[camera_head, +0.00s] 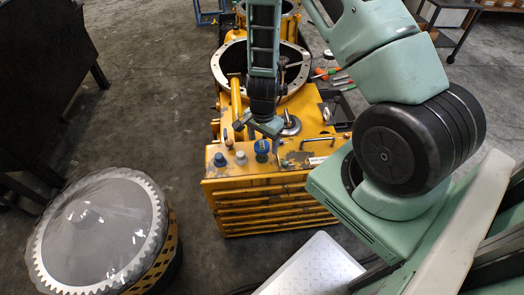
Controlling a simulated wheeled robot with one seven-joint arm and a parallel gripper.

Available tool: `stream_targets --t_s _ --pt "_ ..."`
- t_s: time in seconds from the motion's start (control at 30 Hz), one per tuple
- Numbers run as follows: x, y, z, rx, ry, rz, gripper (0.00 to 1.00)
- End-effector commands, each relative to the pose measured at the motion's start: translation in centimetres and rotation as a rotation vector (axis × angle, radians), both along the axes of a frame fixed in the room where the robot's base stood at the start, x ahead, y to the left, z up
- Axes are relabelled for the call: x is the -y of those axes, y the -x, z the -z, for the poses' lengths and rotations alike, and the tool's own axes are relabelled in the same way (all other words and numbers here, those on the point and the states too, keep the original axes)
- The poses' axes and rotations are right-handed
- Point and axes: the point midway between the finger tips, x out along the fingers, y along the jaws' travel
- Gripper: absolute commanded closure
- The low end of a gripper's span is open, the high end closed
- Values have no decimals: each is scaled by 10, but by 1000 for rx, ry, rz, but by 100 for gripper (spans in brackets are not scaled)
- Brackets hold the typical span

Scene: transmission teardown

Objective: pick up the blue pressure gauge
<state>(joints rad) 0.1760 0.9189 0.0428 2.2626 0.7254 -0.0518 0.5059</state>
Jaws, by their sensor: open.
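The blue pressure gauge (262,147) looks like a round blue piece standing on top of the yellow transmission housing (270,187), near its front edge. My gripper (264,135) points down just above and behind it, with its fingers apart. The gripper is open and appears empty. The gap between the fingertips and the gauge is too small in the picture to judge, so I cannot tell whether they touch.
A smaller blue cap (220,159) and a pale knob (240,157) stand left of the gauge. A large round opening with a flange (219,68) lies behind. A big grey gear (97,232) stands at left. A white panel (313,268) is in front.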

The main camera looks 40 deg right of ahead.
Motion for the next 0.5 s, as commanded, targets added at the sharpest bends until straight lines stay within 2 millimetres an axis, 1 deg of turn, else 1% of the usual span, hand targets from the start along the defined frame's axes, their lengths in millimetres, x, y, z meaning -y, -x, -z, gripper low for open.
stream_targets --t_s 0.13,0.33,0.4,0.5 --pt "-1 0 10 0 -1 -1 28" --pt "-6 2 40 -3 -3 0 28" --pt "-5 2 48 -1 -1 0 28" --pt "-5 1 54 0 -1 0 28"
